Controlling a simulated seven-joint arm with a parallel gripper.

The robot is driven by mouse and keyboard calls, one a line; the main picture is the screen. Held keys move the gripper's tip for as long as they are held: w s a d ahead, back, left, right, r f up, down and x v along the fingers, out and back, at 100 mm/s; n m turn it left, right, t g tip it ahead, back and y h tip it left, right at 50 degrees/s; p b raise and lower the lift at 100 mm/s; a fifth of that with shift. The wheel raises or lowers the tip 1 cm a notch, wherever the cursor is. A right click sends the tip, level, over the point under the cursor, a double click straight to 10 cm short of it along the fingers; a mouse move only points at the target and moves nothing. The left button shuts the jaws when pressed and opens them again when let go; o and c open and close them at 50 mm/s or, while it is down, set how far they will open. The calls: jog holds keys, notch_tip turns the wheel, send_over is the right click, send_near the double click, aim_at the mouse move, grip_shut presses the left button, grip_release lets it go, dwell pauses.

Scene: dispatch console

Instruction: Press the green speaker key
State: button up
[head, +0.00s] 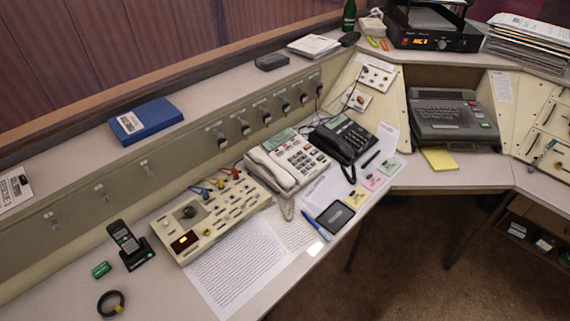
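The green speaker key is too small for me to pick out with certainty. A white desk phone (290,160) with a corded handset on its left side, a greenish display and many small keys stands on the desk in the middle. A black desk phone (343,139) stands just behind it to the right. A grey console machine (452,119) with dark keys and a small red spot sits in the corner recess at the right. A beige control panel (211,211) with coloured knobs and switches lies left of the white phone. My gripper is not in view.
A cordless phone (126,240) stands in its cradle at the left, near a green block (101,269) and a black ring (111,303). Printed sheets (240,268), a blue pen (314,225), a dark pad (335,217) and sticky notes (374,180) lie along the front edge.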

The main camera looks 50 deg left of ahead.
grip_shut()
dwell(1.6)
